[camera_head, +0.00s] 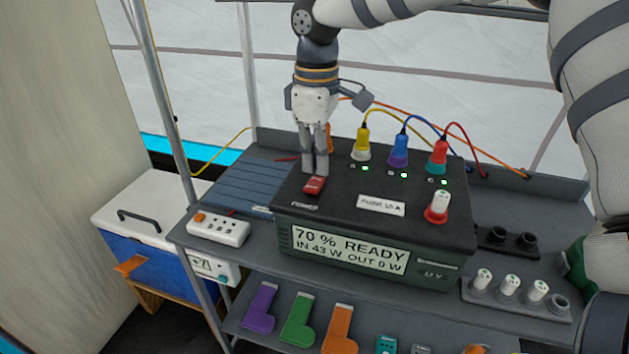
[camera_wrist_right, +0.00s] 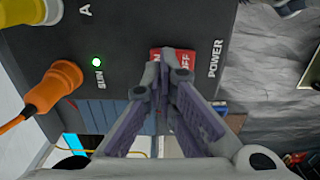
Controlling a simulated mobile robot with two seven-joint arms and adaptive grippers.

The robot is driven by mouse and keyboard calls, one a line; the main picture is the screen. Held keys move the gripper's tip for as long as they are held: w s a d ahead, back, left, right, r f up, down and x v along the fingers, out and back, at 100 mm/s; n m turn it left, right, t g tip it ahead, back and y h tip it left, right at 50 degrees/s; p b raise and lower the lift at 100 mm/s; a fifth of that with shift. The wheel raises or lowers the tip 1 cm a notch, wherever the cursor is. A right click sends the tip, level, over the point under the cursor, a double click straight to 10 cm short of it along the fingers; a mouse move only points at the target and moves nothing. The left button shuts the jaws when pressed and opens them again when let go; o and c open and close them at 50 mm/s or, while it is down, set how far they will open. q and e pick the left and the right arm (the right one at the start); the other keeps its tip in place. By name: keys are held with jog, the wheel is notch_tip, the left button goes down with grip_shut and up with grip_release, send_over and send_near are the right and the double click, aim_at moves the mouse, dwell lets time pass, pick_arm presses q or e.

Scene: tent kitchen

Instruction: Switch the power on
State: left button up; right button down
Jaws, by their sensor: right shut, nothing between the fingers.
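The power station (camera_head: 290,208) is a black and dark green box on the shelf. Its display (camera_head: 346,250) reads "70 % READY, IN 43 W OUT 0 W". The red power switch (camera_head: 314,186) is on its top, by the word POWER. In the wrist view the red rocker switch (camera_wrist_right: 187,66) shows part of its ON and OFF lettering, partly hidden by the fingers. My right gripper (camera_head: 316,171) points down with its fingers shut and empty, its tips at the switch; I cannot tell whether they touch it. It also shows in the wrist view (camera_wrist_right: 167,72). My left gripper is not in view.
Yellow, blue and red plugs (camera_head: 398,150) with cables stand on the box top behind lit green lights. A red-and-white plug (camera_head: 438,206) stands at its right. A white power strip (camera_head: 218,229) lies left. A blue cooler (camera_head: 160,245) stands at the lower left.

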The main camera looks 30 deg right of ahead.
aim_at(317, 180)
notch_tip(317, 180, up, 3)
jog(key=shift+r, duration=1.15)
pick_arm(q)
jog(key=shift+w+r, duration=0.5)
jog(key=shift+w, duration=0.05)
